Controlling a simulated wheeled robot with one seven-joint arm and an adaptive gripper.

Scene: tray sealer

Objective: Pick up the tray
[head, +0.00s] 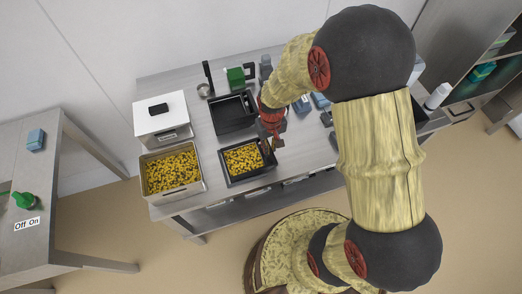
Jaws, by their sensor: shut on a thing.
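A black tray (264,175) filled with yellow pieces sits at the front edge of the steel table, right of a steel pan. My gripper (272,145) is at the tray's right side, near its upper right rim. It is shut on the tray's edge. The fingertips are small and partly hidden by my wrist. The tray looks level and at table height; I cannot tell whether it is lifted clear of the table.
A steel pan (203,182) of yellow pieces stands left of the tray. A white box (158,123) with a black top handle is behind the pan. An empty black tray (232,118) lies behind the filled one. Another table (58,190) stands far left, with floor between.

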